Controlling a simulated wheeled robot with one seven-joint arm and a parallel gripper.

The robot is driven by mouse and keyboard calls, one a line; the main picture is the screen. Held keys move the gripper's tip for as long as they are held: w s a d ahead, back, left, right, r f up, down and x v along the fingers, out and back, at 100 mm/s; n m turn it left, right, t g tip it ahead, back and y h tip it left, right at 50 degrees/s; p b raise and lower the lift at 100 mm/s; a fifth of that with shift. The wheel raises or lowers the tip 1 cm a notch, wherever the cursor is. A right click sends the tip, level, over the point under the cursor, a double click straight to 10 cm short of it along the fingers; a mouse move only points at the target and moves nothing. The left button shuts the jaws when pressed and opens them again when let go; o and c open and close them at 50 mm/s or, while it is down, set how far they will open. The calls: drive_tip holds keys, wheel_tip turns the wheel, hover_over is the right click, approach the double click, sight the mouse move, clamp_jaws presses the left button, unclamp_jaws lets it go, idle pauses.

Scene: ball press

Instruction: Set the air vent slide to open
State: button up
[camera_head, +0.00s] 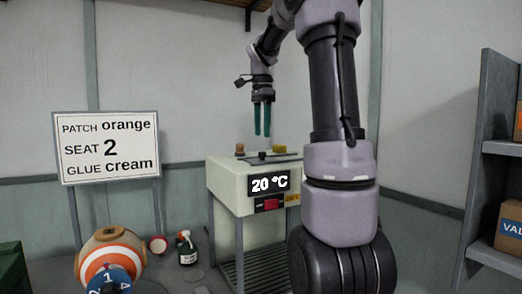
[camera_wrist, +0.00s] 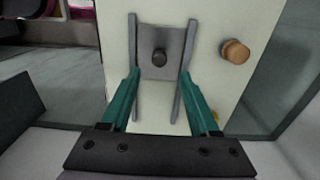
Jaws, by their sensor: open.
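The air vent slide (camera_wrist: 172,70) is a grey plate with a dark round knob (camera_wrist: 159,57), set between two grey rails on the cream top of a machine. In the wrist view the plate sits at the upper end of the rails, with bare cream surface between them below it. In the head view the slide's dark knob (camera_head: 262,155) shows small on the machine top. My gripper (camera_head: 262,135) hangs fingers-down above the machine, apart from it. Its teal fingers (camera_wrist: 160,77) are open and empty, pointing toward the rails on either side of the plate.
A wooden knob (camera_wrist: 235,51) stands right of the slide. The cream machine (camera_head: 228,185) shows "20 °C" and a red switch (camera_head: 271,204). A yellow piece (camera_head: 279,149) is on its top. A sign (camera_head: 107,147), a striped ball (camera_head: 110,258) and a bottle (camera_head: 187,248) are left.

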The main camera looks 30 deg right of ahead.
sight(262, 156)
wheel_tip(262, 156, down, 7)
idle(0.3)
clamp_jaws()
idle(1.4)
